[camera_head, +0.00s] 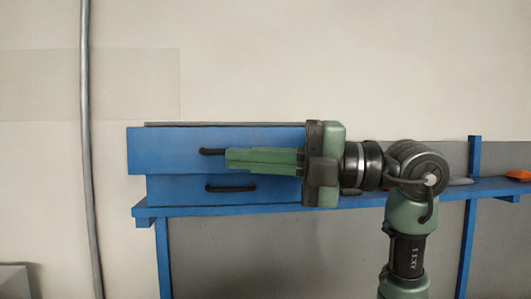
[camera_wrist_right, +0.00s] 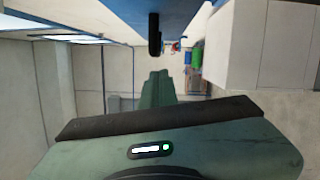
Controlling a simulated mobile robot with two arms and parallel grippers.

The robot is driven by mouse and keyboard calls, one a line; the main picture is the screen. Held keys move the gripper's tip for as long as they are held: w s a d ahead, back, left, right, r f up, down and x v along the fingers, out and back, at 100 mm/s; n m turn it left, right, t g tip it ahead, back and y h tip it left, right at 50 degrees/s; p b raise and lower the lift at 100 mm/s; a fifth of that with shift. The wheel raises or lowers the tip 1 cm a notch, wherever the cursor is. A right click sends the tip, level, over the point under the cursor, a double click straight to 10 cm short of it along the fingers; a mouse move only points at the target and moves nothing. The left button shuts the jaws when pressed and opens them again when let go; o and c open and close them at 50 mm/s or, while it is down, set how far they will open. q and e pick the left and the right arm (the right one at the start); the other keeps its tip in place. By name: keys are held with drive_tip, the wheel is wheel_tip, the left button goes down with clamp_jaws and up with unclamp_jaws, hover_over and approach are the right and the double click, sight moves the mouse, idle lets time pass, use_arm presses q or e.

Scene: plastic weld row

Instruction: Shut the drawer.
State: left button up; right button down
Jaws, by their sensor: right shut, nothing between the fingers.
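A blue two-drawer unit stands on a blue shelf. Its upper drawer (camera_head: 160,150) looks larger than the lower drawer (camera_head: 175,190) and sticks out toward me. Each has a black bar handle; the upper handle (camera_head: 209,151) is partly hidden by my gripper. My right gripper (camera_head: 228,160) is shut and empty, lying sideways across the upper drawer front with its fingertips pointing left. In the right wrist view, the gripper fingers (camera_wrist_right: 158,78) lie below a blue panel (camera_wrist_right: 120,12) with a black handle (camera_wrist_right: 154,38). Whether they touch is unclear. My left gripper is out of view.
The blue shelf (camera_head: 250,210) runs on to the right, with an orange object (camera_head: 518,174) near its far end. A grey vertical pipe (camera_head: 89,150) runs up the wall at the left. The space left of the unit looks free.

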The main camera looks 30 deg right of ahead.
drive_tip(key=shift+w+d, duration=0.3)
drive_tip(key=shift+w, duration=0.2)
drive_tip(key=shift+r, duration=0.1)
drive_tip(key=w+d+p, duration=0.1)
drive_tip(key=w, duration=0.2)
drive_tip(key=w+d+p, duration=0.1)
drive_tip(key=w+d, duration=0.1)
drive_tip(key=w, duration=0.1)
drive_tip(key=w+d+p, duration=0.1)
drive_tip(key=w, duration=0.1)
drive_tip(key=shift+w+d, duration=0.25)
drive_tip(key=shift+w, duration=0.15)
drive_tip(key=shift+s+a+r, duration=0.1)
drive_tip(key=shift+s+r, duration=0.05)
